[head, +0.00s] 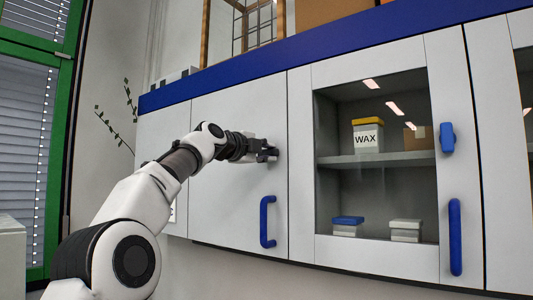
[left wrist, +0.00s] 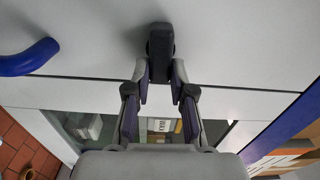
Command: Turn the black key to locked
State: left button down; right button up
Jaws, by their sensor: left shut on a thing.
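The black key (left wrist: 160,42) is on the plain white cabinet door, and in the left wrist view it is a dark, stubby grip lying along the picture's up-down direction. My left gripper (left wrist: 161,78) is shut on the key, one finger on each side of its near end. In the head view my left gripper (head: 268,151) is at the upper right part of the white door (head: 238,110), and it mostly hides the key there. I cannot tell whether the lock is locked. My right gripper is in neither view.
A blue handle (head: 265,222) is below my gripper on the same door; it also shows in the left wrist view (left wrist: 30,60). To the right, a glass door (head: 375,190) has a blue knob (head: 447,137) and a blue handle (head: 455,237). A WAX box (head: 368,137) stands behind the glass.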

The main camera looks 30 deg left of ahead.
pick_arm(q)
jog(key=shift+r+m, duration=0.1)
jog(key=shift+m, duration=0.2)
jog(key=c, duration=1)
grip_release()
jog(key=shift+w, duration=0.2)
jog(key=s, duration=0.7)
jog(key=shift+s+a+f, duration=0.15)
jog(key=shift+a+f, duration=0.05)
jog(key=shift+a, duration=0.1)
jog(key=shift+s, duration=0.1)
